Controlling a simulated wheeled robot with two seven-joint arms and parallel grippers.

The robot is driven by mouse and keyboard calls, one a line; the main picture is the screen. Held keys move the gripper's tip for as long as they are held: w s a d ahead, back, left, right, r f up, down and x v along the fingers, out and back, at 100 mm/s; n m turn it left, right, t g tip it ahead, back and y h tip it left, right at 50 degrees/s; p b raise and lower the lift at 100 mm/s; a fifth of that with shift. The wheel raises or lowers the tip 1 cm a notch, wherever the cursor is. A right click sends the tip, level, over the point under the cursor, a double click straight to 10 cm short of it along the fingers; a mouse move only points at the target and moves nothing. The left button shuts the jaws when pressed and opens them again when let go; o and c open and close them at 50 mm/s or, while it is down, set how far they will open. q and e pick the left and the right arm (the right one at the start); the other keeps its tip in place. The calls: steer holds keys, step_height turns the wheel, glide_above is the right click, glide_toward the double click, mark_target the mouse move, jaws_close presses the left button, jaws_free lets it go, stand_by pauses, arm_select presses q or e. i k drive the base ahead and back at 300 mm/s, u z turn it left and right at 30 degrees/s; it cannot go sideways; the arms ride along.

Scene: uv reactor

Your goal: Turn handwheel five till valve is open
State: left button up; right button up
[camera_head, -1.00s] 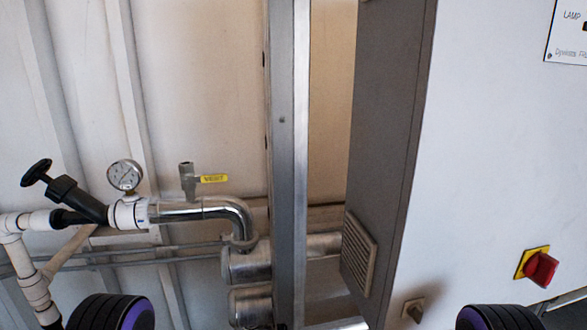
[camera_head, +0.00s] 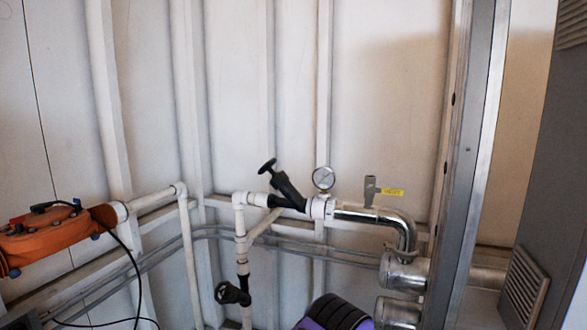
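A black handwheel (camera_head: 267,166) sits on an angled black valve body (camera_head: 288,190) in the white pipe run, left of the pressure gauge. A second black handwheel (camera_head: 232,293) is on the vertical white pipe below it. I see no number on either, so I cannot tell which is handwheel five. Neither gripper shows; only a black and purple part of my own arm appears at the bottom edge. Nothing is seen touching either handwheel.
A round pressure gauge (camera_head: 323,178) and a yellow-tagged small valve (camera_head: 371,190) stand on the pipe. An orange device (camera_head: 57,236) with a black cable is at left. A grey metal post (camera_head: 470,160) and grey cabinet (camera_head: 557,190) stand at right.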

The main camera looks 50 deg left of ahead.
mark_target(267, 166)
steer(key=z, duration=1.55)
steer(key=i, duration=0.35)
steer(key=u, duration=3.5)
steer(key=i, duration=0.45)
steer(key=u, duration=1.3)
steer(key=k, duration=0.8)
steer(key=z, duration=0.25)
